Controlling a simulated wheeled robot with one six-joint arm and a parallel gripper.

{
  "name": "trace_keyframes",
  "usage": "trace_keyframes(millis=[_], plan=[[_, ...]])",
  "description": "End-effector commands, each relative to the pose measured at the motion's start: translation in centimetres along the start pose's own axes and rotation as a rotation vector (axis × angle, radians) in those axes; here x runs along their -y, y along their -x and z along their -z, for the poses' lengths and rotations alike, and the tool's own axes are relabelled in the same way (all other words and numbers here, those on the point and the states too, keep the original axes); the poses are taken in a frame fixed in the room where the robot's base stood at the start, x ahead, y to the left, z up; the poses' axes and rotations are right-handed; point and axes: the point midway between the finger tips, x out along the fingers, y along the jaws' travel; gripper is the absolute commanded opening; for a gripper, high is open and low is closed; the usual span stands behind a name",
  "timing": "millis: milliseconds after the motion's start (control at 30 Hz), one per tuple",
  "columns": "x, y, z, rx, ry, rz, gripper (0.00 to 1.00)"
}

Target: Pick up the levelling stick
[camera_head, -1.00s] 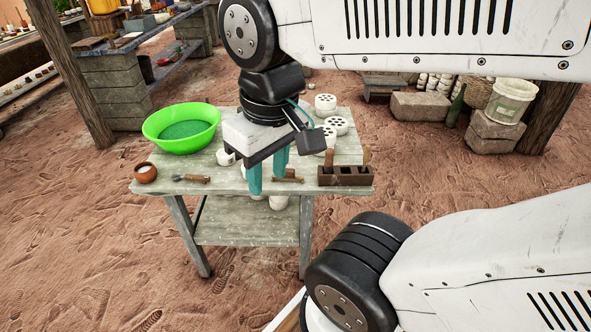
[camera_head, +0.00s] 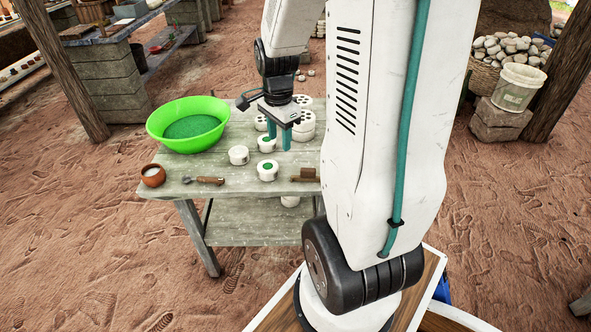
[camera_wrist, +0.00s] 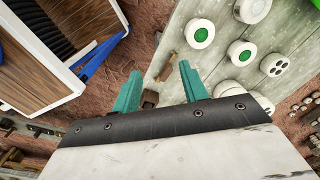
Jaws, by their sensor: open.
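The likely levelling stick, a small brown wooden piece (camera_head: 305,175), lies on the front part of the grey wooden table (camera_head: 225,215), its right end near my arm. In the wrist view the wooden piece (camera_wrist: 166,66) shows near the table edge, in line with the gap between my fingertips but apart from them. My gripper (camera_head: 279,146), with teal fingers, is open and empty. In the head view it is over the table's back half, beyond the stick. My fingers (camera_wrist: 160,72) also show in the wrist view.
White round pieces, two with green tops (camera_head: 268,170), stand around my gripper. A green basin (camera_head: 188,125), a brown cup (camera_head: 153,175) and a wooden-handled tool (camera_head: 205,180) are to the left. My arm hides the table's right end. A dark box (camera_wrist: 150,98) is partly hidden.

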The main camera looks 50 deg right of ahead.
Motion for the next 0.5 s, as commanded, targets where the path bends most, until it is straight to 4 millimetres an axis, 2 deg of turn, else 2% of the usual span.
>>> trace_keyframes(millis=[33,200,333,500], plan=[[0.2,-2.3,2.1,0.004,-0.134,-0.017,0.44],[0.3,-8.0,7.1,0.003,-0.504,-0.031,0.44],[0.0,-10.6,9.2,0.001,-0.67,-0.037,0.44],[-0.2,-12.5,10.1,0.0,-0.747,-0.038,0.44]])
